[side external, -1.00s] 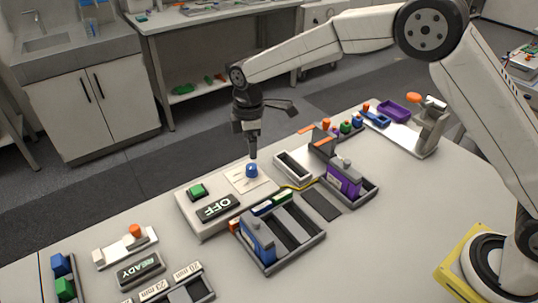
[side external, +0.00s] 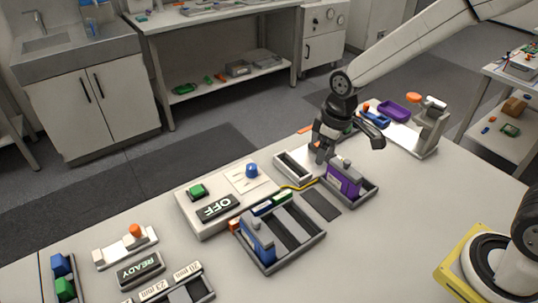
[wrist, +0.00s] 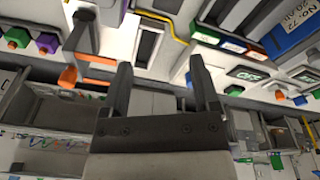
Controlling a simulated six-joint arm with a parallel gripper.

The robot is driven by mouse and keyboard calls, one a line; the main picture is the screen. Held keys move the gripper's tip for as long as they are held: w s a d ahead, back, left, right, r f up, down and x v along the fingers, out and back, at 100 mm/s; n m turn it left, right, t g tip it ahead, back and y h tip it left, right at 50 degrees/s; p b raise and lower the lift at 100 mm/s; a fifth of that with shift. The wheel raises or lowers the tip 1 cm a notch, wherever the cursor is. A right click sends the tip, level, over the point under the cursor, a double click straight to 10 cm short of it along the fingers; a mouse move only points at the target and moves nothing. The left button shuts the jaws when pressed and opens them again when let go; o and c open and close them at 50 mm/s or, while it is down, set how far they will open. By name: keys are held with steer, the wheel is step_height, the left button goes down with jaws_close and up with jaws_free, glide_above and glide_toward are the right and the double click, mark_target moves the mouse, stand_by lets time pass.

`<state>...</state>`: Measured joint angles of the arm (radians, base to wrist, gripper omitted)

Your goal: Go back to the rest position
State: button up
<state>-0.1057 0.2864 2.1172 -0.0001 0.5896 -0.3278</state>
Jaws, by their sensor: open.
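My gripper (side external: 322,155) is over the middle right of the bench in the side view, just beyond the purple block (side external: 343,181) in its grey tray. In the wrist view the two dark fingers of my gripper (wrist: 162,80) are spread with nothing between them.
A grey tray (side external: 297,253) holds a blue block (side external: 257,239) at front centre. A small open white bin (side external: 293,166) is left of my gripper. A stand with an orange knob (side external: 413,98) is at the back right.

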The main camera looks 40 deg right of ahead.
steer(key=s+d+f+m+t, duration=0.1)
steer(key=s+d+m, duration=0.3)
steer(key=s, duration=0.7)
steer(key=shift+f+m, duration=0.15)
steer(key=shift+m, duration=0.35)
steer(key=shift+s+d, duration=0.1)
